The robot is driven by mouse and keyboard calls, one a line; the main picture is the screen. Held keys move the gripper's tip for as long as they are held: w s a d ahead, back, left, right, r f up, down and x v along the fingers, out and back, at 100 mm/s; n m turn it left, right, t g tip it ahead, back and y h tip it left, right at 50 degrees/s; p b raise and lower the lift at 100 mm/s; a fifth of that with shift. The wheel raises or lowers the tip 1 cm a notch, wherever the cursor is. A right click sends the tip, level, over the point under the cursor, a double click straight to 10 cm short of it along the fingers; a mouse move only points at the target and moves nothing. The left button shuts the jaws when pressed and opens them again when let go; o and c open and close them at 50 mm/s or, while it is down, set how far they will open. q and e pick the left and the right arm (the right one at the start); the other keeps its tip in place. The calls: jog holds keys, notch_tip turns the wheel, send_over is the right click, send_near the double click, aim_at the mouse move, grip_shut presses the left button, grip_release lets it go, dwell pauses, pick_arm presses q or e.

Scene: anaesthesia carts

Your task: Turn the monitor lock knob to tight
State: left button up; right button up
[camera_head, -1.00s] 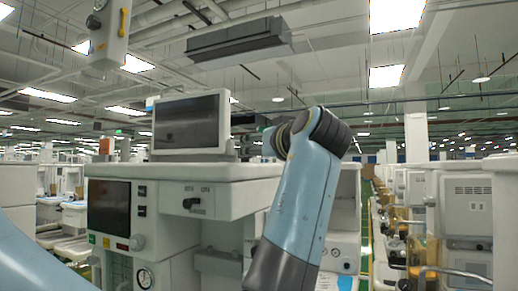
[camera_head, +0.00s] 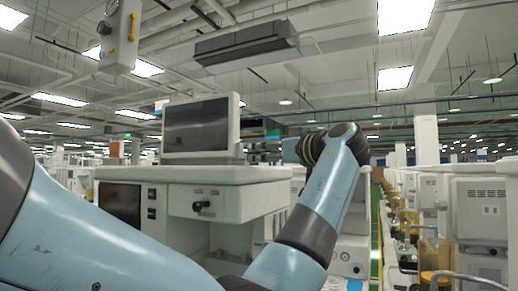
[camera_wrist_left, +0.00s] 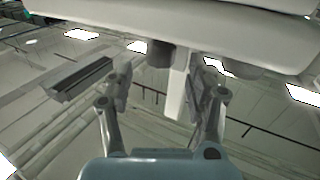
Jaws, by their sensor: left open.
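The monitor (camera_head: 197,126) stands upright on top of the white anaesthesia cart (camera_head: 262,174), its dark screen facing me. My left arm reaches up past the cart's right side and bends back toward the monitor. My left gripper (camera_head: 266,146) is small and partly hidden there, by the monitor's right edge. In the left wrist view my left gripper (camera_wrist_left: 161,88) is open. A white upright tab (camera_wrist_left: 178,86) shows between its fingers, nearer the right finger; I cannot tell whether they touch. A dark round part (camera_wrist_left: 160,53) sits beside the tab, under a white housing. I cannot tell which part is the lock knob.
A black knob (camera_head: 203,207) is on the cart's front, below the top. A wall-mounted-style unit (camera_head: 118,37) hangs at upper left. More carts (camera_head: 482,210) line the right side, with a clear green aisle (camera_head: 376,215) beside them.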

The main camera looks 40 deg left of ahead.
pick_arm(q)
jog(key=shift+w+a+p, duration=0.2)
jog(key=shift+a+p, duration=0.2)
jog(key=shift+a, duration=1.25)
jog(key=shift+c, duration=0.3)
jog(key=c, duration=1.1)
jog(key=shift+s+f+m+t+b, duration=0.2)
jog(key=shift+m+t+b, duration=0.5)
jog(key=shift+t+b, duration=0.25)
jog(key=shift+r+m+t+h+b, duration=0.15)
jog(key=shift+m+t+h+b, duration=0.15)
jog(key=shift+m+t+h, duration=0.65)
jog(key=shift+t+y, duration=0.3)
jog(key=shift+y, duration=0.05)
